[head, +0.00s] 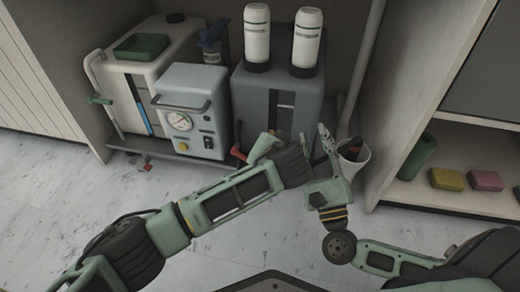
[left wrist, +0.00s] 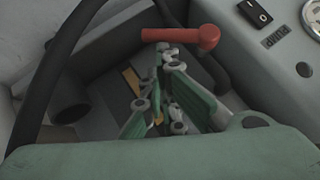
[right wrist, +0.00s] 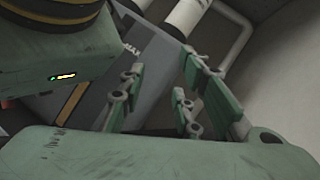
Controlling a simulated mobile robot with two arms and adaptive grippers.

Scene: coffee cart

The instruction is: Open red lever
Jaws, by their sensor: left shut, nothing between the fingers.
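The red lever (left wrist: 190,37) lies roughly sideways in the left wrist view, with its rounded end to the right. In the head view, a red part (head: 238,153) shows low between the machine with the gauge and the dark grey machine. My left gripper (left wrist: 172,75) is shut and empty, its fingertips close to the lever's underside; contact is unclear. My right gripper (head: 316,137) is open and empty in front of the dark grey machine. Its fingers stand apart in the right wrist view (right wrist: 162,85).
The light machine with a gauge (head: 193,115) stands left of the dark grey machine (head: 283,100), which carries two white canisters (head: 257,35). A white conical container (head: 354,162) is beside my right gripper. Shelves with a green roll (head: 418,157) and sponges are right.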

